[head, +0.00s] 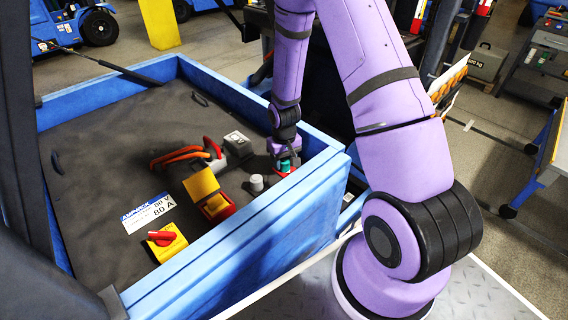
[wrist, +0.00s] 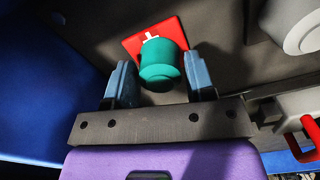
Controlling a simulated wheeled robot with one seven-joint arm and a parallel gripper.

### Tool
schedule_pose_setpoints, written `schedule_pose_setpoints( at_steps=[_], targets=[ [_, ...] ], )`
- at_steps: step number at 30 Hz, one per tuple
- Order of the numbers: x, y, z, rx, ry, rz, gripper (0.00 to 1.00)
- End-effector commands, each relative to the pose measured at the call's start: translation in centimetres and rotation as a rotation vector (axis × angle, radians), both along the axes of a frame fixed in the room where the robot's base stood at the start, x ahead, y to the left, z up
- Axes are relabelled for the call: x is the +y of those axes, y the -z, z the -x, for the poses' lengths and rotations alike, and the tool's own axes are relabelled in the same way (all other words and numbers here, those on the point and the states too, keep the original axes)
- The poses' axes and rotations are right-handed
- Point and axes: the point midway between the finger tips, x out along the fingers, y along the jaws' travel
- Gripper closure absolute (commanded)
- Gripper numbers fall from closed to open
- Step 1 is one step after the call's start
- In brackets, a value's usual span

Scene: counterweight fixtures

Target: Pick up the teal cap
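The teal cap (wrist: 162,62) is a short round cylinder on a red square plate (wrist: 133,44) with a white mark. In the wrist view it lies between the two blue-grey fingers of my gripper (wrist: 160,82), with a gap to each finger. My gripper is open. In the head view the teal cap (head: 285,165) shows small below my gripper (head: 284,160), near the tray's right wall. The fingers partly hide the cap and the red plate there.
The blue-walled tray (head: 250,225) has a dark floor. A grey knob (head: 256,184), a yellow box (head: 203,186), a red rotary switch (head: 163,238) and a grey connector (head: 237,145) with orange cable stand left of my gripper. The tray's left floor is mostly clear.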

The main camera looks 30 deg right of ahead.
Motion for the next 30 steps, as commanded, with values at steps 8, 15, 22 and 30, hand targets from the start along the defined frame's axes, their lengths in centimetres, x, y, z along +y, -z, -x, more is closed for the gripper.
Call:
schedule_pose_setpoints(
  at_steps=[8, 15, 22, 30],
  targets=[
    [0.0, 0.0, 0.0, 0.0, 0.0, 0.0, 0.64],
    [0.0, -0.5, 0.0, -0.001, 0.0, 0.0, 0.64],
    [0.0, -2.5, 0.0, -0.002, 0.001, 0.0, 0.64],
    [0.0, -6.3, -0.1, -0.004, 0.001, 0.0, 0.64]
  ],
)
